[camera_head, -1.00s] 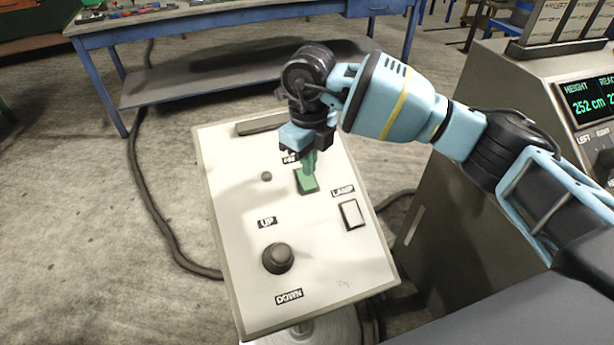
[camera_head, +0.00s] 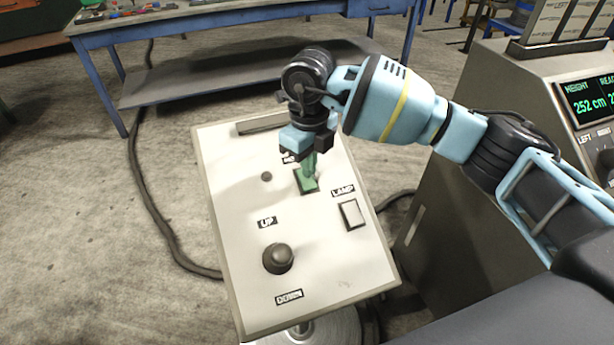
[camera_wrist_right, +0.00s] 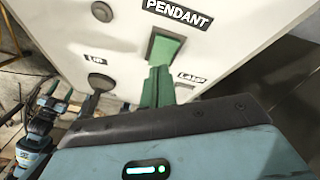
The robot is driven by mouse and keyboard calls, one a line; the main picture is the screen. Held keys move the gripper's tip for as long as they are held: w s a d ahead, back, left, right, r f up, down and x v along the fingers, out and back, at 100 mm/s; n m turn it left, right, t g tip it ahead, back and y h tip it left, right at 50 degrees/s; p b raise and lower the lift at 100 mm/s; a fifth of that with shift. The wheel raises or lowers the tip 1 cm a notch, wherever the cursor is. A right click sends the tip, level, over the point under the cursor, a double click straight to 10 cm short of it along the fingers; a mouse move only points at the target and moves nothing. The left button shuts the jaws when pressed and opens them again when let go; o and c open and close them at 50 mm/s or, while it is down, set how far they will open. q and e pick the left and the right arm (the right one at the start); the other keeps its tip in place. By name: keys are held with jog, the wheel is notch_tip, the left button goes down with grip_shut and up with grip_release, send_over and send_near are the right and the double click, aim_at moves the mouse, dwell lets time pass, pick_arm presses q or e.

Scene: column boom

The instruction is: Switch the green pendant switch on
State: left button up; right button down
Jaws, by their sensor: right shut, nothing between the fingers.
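The green pendant switch (camera_head: 307,184) is a rocker in a dark frame on the sloping top of a pale control box (camera_head: 335,275). It also shows in the right wrist view (camera_wrist_right: 165,48), below the PENDANT label. My right gripper (camera_head: 309,168) points down at the switch, its green fingers shut and empty. The fingertips (camera_wrist_right: 158,72) are at the switch's lower part in the wrist view; whether they touch it I cannot tell. The fingers hide part of the switch in the head view. My left gripper (camera_wrist_right: 45,105) seems to show small at the left of the wrist view, its fingers unclear.
A white LAMP switch (camera_head: 351,214) lies right of the green one. A dark UP/DOWN knob (camera_head: 278,258) stands up nearer the front. A grey console with a display (camera_head: 590,100) is at the right, and a blue-legged workbench (camera_head: 235,20) behind.

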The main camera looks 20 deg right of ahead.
aim_at(309, 183)
pick_arm(q)
jog(key=shift+s+f+b, duration=0.3)
jog(key=shift+s+f, duration=0.05)
jog(key=shift+f, duration=0.1)
pick_arm(e)
jog(key=shift+s+f, duration=0.1)
jog(key=shift+f, duration=1.2)
pick_arm(q)
jog(key=shift+r, duration=0.1)
pick_arm(e)
jog(key=shift+r, duration=0.1)
pick_arm(q)
jog(key=shift+t, duration=0.5)
jog(key=w+r+p, duration=0.1)
jog(key=w+r, duration=0.1)
jog(key=w+r+p, duration=0.1)
jog(key=r+p, duration=0.1)
jog(key=shift+w+r, duration=0.25)
jog(key=shift+w, duration=0.1)
pick_arm(e)
notch_tip(309, 183, up, 7)
